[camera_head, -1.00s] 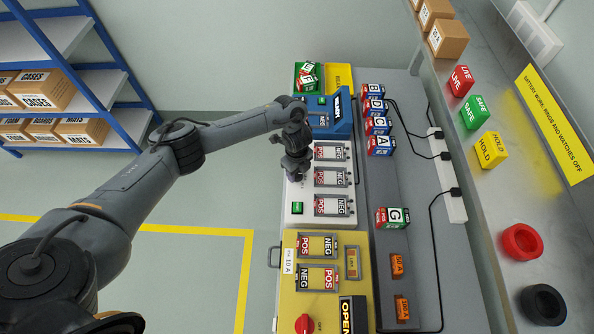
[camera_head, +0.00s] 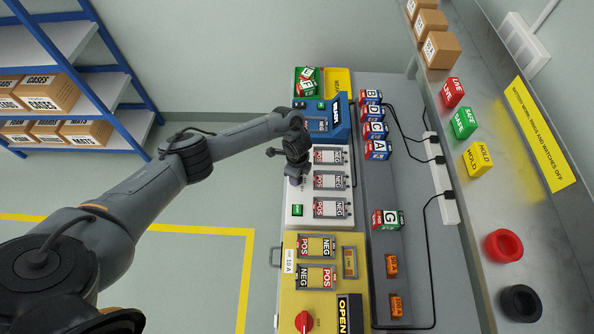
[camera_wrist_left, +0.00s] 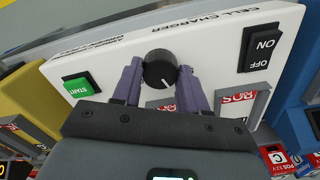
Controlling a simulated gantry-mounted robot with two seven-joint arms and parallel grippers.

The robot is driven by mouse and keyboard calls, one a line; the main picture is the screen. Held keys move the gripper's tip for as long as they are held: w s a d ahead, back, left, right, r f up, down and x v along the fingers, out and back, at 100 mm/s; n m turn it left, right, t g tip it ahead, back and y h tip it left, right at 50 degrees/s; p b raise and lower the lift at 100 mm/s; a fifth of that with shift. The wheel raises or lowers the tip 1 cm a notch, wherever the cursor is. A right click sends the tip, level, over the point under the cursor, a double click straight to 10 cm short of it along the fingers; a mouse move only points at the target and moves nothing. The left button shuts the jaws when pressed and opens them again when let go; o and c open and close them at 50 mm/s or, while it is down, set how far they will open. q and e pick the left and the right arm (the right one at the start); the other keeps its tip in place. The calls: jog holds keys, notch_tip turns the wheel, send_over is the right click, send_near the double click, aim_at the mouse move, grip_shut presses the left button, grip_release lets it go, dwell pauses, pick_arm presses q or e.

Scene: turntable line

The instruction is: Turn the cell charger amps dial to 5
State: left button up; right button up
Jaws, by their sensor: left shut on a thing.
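The cell charger (camera_head: 297,223) is a white box in the middle of the bench in the head view. Its front panel (camera_wrist_left: 105,62) fills the wrist view. The black amps dial (camera_wrist_left: 160,69) has a white pointer line on the side toward my gripper's body. My left gripper (camera_wrist_left: 158,72) is shut on the dial, one purple finger on each side. In the head view my left gripper (camera_head: 295,179) is at the charger's left edge and hides the dial. The scale numbers around the dial cannot be read. My right gripper is in neither view.
A green START button (camera_wrist_left: 77,88) and a black ON/OFF switch (camera_wrist_left: 259,48) flank the dial. Battery cells (camera_head: 331,180) lie in the charger's bays. A yellow unit (camera_head: 290,300) and a blue device (camera_head: 337,122) adjoin the charger. Lettered blocks (camera_head: 376,150) stand to the right.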

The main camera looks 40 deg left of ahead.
pick_arm(q)
jog(key=n+p, duration=0.3)
jog(key=n, duration=0.1)
jog(key=shift+r+n+p, duration=0.2)
jog(key=shift+n+p, duration=0.1)
jog(key=shift+p, duration=0.05)
jog(key=shift+f+n+p, duration=0.15)
jog(key=shift+n+p, duration=0.8)
jog(key=shift+n, duration=0.55)
jog(key=o, duration=1.1)
jog(key=shift+c, duration=0.2)
notch_tip(320, 180, up, 11)
jog(key=p, duration=0.3)
jog(key=shift+f, duration=0.15)
